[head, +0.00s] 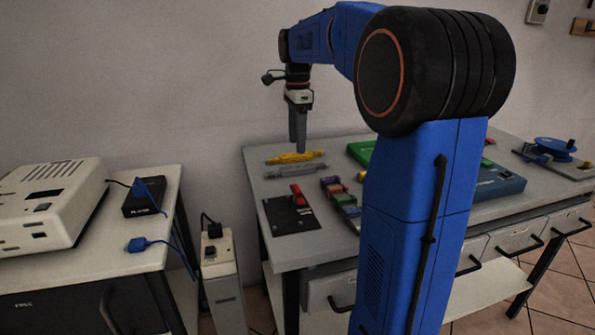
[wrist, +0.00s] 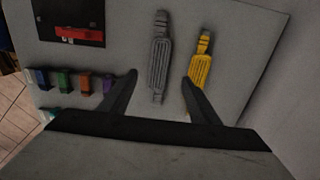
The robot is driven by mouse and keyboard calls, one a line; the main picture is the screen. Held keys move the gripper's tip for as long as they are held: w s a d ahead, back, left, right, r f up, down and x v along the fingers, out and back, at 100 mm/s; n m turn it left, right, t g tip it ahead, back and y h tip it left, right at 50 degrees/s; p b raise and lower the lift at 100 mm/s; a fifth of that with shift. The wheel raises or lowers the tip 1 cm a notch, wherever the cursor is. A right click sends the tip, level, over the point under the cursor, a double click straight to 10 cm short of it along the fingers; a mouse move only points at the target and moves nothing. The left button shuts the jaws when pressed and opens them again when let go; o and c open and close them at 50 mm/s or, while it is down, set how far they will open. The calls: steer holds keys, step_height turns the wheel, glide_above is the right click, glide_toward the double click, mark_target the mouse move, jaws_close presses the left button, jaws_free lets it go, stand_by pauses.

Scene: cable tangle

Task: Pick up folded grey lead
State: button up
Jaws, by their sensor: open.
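The folded grey lead (head: 294,168) lies flat on the grey table, in front of a folded yellow lead (head: 295,157). In the wrist view the grey lead (wrist: 159,58) lies between the lines of my two fingers, and the yellow lead (wrist: 201,62) lies to its right, by the right fingertip. My gripper (head: 298,148) points down above the table near the two leads. It is open and empty in the wrist view (wrist: 159,80). The lower end of the grey lead comes down between the fingertips in that view. I cannot tell the exact height of the fingertips over it.
A black plate with a red switch (head: 298,195) and a row of coloured blocks (head: 336,190) lie in front of the leads. A green board (head: 362,152) and a blue reel (head: 556,145) are further right. A wall stands close behind the table.

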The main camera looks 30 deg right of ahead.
mark_target(298, 167)
steer(key=shift+s+f, duration=0.1)
steer(key=shift+f, duration=3.95)
steer(key=c, duration=1.2)
